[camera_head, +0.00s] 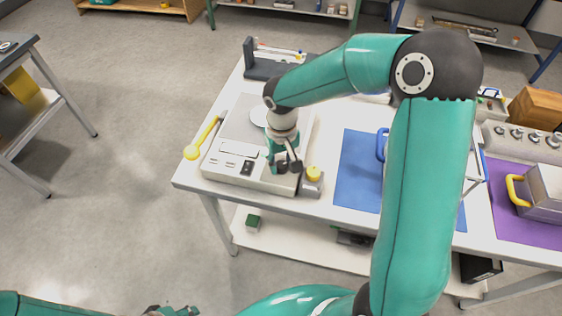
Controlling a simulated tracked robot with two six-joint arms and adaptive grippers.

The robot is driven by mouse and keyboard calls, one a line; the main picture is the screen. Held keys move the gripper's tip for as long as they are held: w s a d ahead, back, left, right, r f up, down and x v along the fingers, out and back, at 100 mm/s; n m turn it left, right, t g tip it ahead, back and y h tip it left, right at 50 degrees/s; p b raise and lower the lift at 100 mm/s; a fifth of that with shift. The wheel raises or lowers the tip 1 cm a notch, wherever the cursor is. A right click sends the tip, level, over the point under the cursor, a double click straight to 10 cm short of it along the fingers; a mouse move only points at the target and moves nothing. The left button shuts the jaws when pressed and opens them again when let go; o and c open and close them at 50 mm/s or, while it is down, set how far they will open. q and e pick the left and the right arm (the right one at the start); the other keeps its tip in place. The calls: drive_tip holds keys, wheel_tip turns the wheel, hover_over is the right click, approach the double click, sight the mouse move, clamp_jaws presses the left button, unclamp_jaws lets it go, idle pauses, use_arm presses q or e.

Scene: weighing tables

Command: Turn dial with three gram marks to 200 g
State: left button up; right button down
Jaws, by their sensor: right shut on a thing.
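A pale weighing scale (225,172) stands on the white table with a control panel along its front. My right gripper (284,167) reaches down from above to the right end of that panel. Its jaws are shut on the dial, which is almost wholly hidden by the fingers. The gram marks and the dial's setting cannot be read. A dark switch (247,168) sits on the panel just left of the fingers. My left gripper (173,311) shows only partly at the bottom edge, away from the table, and its jaws are not clear.
A yellow button on a grey box (313,182) stands close to the right of the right gripper. A yellow-handled tool (203,138) lies left of the scale. A blue mat (357,170) and a purple mat (535,231) lie further right. The floor left of the table is open.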

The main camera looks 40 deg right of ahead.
sight(281, 164)
drive_tip(key=n, duration=0.5)
drive_tip(key=shift+n+b, duration=0.4)
drive_tip(key=n, duration=0.4)
drive_tip(key=shift+w+n, duration=0.1)
drive_tip(key=shift+n, duration=0.3)
drive_tip(key=c, duration=0.8)
unclamp_jaws()
drive_tip(key=shift+o, duration=0.2)
wheel_tip(281, 164, up, 12)
